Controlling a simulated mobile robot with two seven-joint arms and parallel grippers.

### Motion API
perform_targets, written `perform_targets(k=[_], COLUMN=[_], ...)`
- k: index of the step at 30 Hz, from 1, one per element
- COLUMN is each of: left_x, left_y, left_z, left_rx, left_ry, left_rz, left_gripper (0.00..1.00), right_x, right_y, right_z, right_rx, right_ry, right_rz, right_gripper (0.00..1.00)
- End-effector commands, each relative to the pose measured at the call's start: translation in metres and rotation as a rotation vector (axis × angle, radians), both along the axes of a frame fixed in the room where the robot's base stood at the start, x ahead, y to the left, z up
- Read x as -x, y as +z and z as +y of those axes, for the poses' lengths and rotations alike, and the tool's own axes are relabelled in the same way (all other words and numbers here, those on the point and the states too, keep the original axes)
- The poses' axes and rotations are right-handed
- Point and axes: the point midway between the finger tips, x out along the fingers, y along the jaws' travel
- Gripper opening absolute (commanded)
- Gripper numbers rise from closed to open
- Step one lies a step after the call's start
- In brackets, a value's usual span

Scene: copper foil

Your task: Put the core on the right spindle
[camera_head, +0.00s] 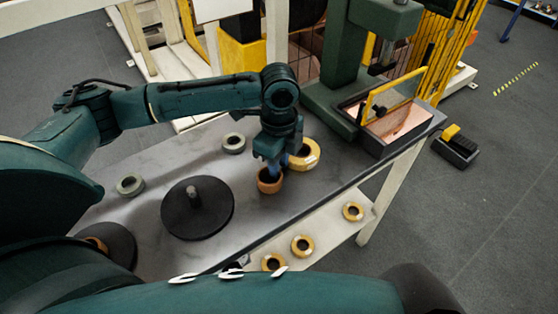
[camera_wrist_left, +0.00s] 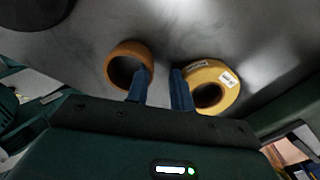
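The core, a brown-orange ring (camera_head: 269,185), lies on the grey table; it also shows in the left wrist view (camera_wrist_left: 113,70). My left gripper (camera_head: 272,164) points down at it. In the left wrist view its blue fingers (camera_wrist_left: 160,85) are apart: one overlaps the core's right wall, the other is outside, near a yellow roll (camera_wrist_left: 226,96). Whether they touch the core I cannot tell. A black disc (camera_head: 215,222) with an upright post, a spindle, stands left of the core. A second dark disc (camera_head: 119,240) with a copper-coloured piece is partly hidden by my arm. My right gripper is out of view.
The yellow roll (camera_head: 311,148) lies close behind the core. Two grey-green rings (camera_head: 234,143) (camera_head: 130,186) lie on the table (camera_head: 155,160). Several yellow rolls (camera_head: 302,246) sit on a lower shelf. A green press (camera_head: 340,65) stands at the far right end.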

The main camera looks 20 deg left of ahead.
Motion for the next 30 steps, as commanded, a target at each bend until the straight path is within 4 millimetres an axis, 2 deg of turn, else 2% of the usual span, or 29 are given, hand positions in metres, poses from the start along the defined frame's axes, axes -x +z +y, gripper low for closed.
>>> perform_targets(k=[5,12,18,24,30], left_x=[-0.001,-0.001,-0.001,-0.001,-0.001], left_y=[0.023,0.075,0.108,0.121,0.122], left_z=[0.0,0.0,0.0,0.0,0.0], left_rx=[0.002,0.002,0.002,0.001,0.001], left_ry=[0.0,0.001,0.0,0.001,0.001], left_rz=[-0.005,-0.005,-0.004,-0.002,-0.001], left_gripper=[0.23,0.23,0.23,0.23,0.23], right_x=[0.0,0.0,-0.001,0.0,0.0], right_y=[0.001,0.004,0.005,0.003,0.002], right_z=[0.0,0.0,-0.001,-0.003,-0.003], right_rx=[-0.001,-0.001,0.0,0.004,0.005], right_ry=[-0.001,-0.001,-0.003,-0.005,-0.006], right_rz=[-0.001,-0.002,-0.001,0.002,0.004], right_gripper=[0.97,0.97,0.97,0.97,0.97])
